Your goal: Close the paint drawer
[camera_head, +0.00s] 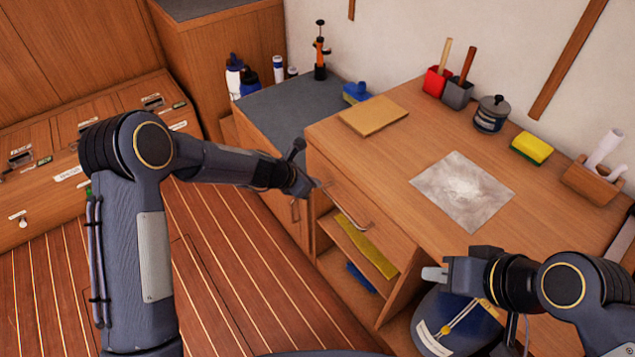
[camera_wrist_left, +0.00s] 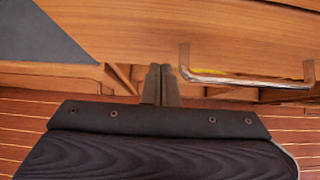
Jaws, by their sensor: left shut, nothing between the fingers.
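The wooden drawer front (camera_head: 337,192) is at the upper left of the workbench's near side, just under its top. It has a curved metal handle (camera_head: 352,208). In the left wrist view the handle (camera_wrist_left: 245,80) is right of my fingertips. My left gripper (camera_head: 318,184) is shut and empty at the left end of the drawer front. In the left wrist view its fingertips (camera_wrist_left: 160,70) are close together against or just before the wood; contact is unclear. I see no open drawer interior; any small gap is hidden. My right gripper (camera_head: 430,273) is over the bench's near right edge, its jaw opening unclear.
Below the drawer is an open shelf with a yellow cloth (camera_head: 366,247). A dark blue round container (camera_head: 452,322) is under my right arm. The bench top holds a wooden board (camera_head: 373,116), a grey sheet (camera_head: 462,190), a can (camera_head: 491,114) and a yellow sponge (camera_head: 531,148).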

